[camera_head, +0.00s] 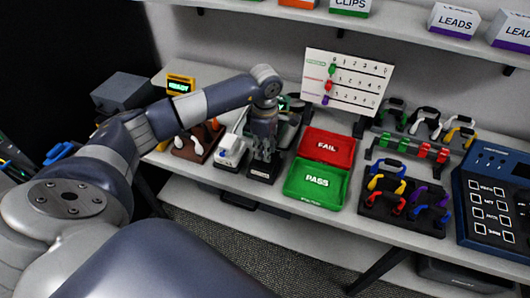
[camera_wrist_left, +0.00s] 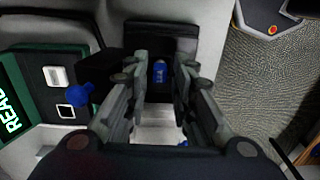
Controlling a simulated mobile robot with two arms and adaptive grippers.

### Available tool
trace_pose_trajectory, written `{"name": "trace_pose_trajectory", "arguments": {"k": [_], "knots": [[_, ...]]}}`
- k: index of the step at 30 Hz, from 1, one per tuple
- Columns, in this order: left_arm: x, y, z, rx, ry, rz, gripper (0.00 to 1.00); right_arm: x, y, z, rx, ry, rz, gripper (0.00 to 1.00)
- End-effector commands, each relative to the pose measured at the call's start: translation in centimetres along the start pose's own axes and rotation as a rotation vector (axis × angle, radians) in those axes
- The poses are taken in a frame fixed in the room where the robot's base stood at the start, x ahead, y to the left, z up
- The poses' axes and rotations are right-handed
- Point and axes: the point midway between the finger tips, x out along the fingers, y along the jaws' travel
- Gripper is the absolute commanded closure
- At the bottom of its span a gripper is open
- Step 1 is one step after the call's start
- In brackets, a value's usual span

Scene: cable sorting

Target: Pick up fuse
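A small blue cylinder with pale markings, which looks like the fuse (camera_wrist_left: 159,72), shows in the left wrist view against a dark block (camera_wrist_left: 168,43). My left gripper (camera_wrist_left: 160,78) has its two fingers apart, one on each side of the fuse, with a visible gap to it. I cannot tell how far the fingertips are above or below it. In the head view my left gripper (camera_head: 263,142) points down over a dark holder on the bench, and the fuse is hidden there. My right gripper is in neither view.
A white device (camera_head: 232,148) stands just left of the gripper. A red FAIL tray (camera_head: 327,146) and a green PASS tray (camera_head: 316,184) lie to its right. A white pegboard (camera_head: 346,80) stands behind. Racks of coloured cables (camera_head: 407,195) and a blue keypad unit (camera_head: 492,205) are farther right.

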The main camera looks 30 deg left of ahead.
Motion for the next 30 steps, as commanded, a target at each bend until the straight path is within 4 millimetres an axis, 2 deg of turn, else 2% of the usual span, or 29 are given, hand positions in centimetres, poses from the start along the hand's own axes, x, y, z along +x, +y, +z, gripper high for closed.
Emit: {"name": "trace_pose_trajectory", "arguments": {"k": [4, 10, 11, 12, 14, 25, 30], "knots": [[1.21, -0.04, -0.03, 0.000, 0.000, -0.001, 0.77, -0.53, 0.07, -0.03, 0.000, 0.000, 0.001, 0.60], [1.40, 0.00, -0.04, 0.001, 0.001, 0.000, 0.77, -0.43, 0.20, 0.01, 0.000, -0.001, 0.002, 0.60], [1.39, 0.00, -0.03, 0.001, 0.001, 0.000, 0.79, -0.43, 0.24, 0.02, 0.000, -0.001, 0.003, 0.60], [1.38, 0.00, -0.04, 0.000, 0.001, 0.000, 0.88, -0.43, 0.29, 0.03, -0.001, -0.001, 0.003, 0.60], [1.37, 0.01, -0.03, 0.000, 0.001, 0.000, 0.98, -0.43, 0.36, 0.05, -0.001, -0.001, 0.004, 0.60], [1.27, 0.03, -0.04, 0.000, 0.000, 0.001, 0.98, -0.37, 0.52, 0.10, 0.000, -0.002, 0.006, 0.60], [0.51, 0.14, -0.06, 0.000, 0.001, 0.004, 0.98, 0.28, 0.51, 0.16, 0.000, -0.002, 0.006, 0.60]]}}
